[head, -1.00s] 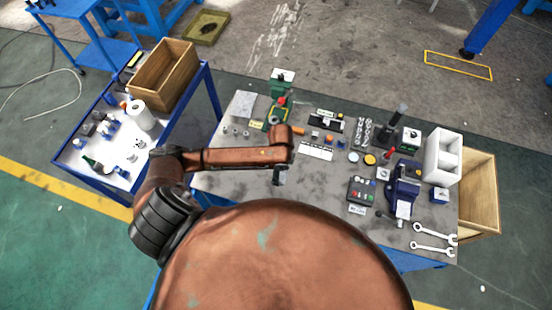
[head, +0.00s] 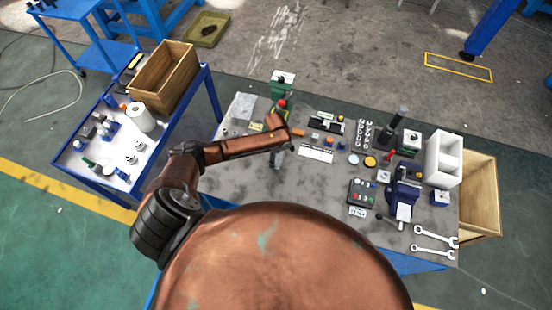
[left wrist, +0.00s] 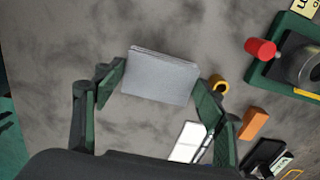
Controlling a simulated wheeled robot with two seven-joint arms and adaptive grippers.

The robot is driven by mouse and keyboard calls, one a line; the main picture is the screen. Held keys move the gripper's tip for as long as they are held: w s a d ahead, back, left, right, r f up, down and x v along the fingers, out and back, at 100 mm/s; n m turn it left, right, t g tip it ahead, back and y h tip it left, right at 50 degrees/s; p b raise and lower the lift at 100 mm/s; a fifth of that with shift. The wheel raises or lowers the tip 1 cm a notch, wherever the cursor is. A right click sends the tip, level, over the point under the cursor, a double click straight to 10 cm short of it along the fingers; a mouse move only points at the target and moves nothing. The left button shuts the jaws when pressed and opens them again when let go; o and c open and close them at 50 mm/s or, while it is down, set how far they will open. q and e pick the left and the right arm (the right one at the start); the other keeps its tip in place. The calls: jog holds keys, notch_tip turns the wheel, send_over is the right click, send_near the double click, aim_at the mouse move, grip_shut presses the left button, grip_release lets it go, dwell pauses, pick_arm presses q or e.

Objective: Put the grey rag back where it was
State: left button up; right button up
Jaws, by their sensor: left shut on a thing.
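The grey rag (left wrist: 160,77) is a folded, light grey block of cloth in the left wrist view. It sits between the two green fingers of my left gripper (left wrist: 158,88), which is shut on it. Mottled grey bench top shows behind it. In the head view my left gripper (head: 277,158) hangs from the arm over the left half of the workbench (head: 240,182); the rag cannot be made out clearly there. My right gripper is not in view.
A flat grey square (head: 242,106) lies at the bench's back left, by a green device with a red knob (head: 281,104). The bench's front left is bare.

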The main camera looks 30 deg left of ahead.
pick_arm(q)
jog(key=shift+f, duration=0.95)
jog(key=shift+f, duration=0.15)
jog(key=o, duration=1)
notch_tip(320, 180, up, 12)
jog(key=shift+d+r, duration=0.1)
jog(key=shift+r, duration=0.05)
